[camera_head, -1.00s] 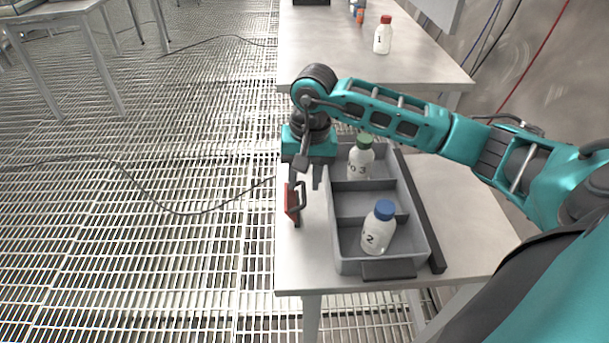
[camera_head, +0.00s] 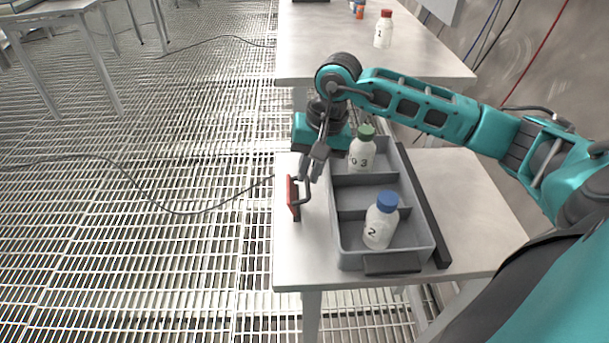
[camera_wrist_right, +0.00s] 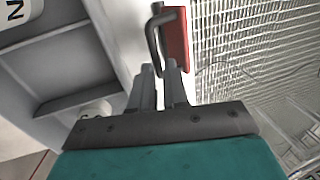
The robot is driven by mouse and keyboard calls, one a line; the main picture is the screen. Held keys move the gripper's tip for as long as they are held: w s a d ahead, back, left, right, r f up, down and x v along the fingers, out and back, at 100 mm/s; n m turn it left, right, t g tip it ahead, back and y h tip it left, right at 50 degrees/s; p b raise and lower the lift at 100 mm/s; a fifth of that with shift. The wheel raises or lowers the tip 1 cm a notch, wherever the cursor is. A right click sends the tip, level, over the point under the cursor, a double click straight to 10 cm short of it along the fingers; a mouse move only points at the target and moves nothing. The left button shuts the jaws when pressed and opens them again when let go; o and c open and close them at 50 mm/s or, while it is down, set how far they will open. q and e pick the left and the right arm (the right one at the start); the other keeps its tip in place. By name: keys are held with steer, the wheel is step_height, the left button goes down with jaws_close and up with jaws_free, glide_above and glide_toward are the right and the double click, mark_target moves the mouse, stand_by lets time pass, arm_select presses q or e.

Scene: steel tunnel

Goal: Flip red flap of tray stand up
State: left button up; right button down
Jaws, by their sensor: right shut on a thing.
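The red flap (camera_head: 292,198) with its dark handle (camera_head: 306,199) stands at the left edge of the near table, beside the grey tray (camera_head: 347,260). It looks upright. My right gripper (camera_head: 312,170) reaches down over it from the far side and is shut on the flap's handle. In the right wrist view the two fingers (camera_wrist_right: 164,72) meet at the end of the handle (camera_wrist_right: 152,38), with the red flap (camera_wrist_right: 177,38) just beyond. The exact contact is partly hidden by the fingers. My left gripper does not show.
The tray holds a green-capped bottle (camera_head: 362,150) and a blue-capped bottle (camera_head: 381,222). A dark bar (camera_head: 424,208) runs along its right side. A far table (camera_head: 345,50) carries a red-capped bottle (camera_head: 383,30). Bare tabletop (camera_head: 480,215) lies right of the tray.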

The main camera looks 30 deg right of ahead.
steer(key=shift+s+d+f+y+b, duration=0.15)
steer(key=shift+d+f+b, duration=0.05)
steer(key=shift+f+b, duration=0.2)
steer(key=shift+s+d+f+y+b, duration=0.1)
steer(key=shift+d+f+y+b, duration=0.05)
steer(key=shift+f+b, duration=0.15)
steer(key=shift+s+d+f+t+b, duration=0.1)
steer(key=shift+d+f+t+b, duration=0.05)
steer(key=shift+t+b, duration=0.35)
steer(key=shift+s+d+y+b, duration=0.15)
steer(key=shift+y+b, duration=0.55)
steer(key=shift+b, duration=0.65)
steer(key=shift+r, duration=0.25)
steer(key=c, duration=1.2)
jaws_free()
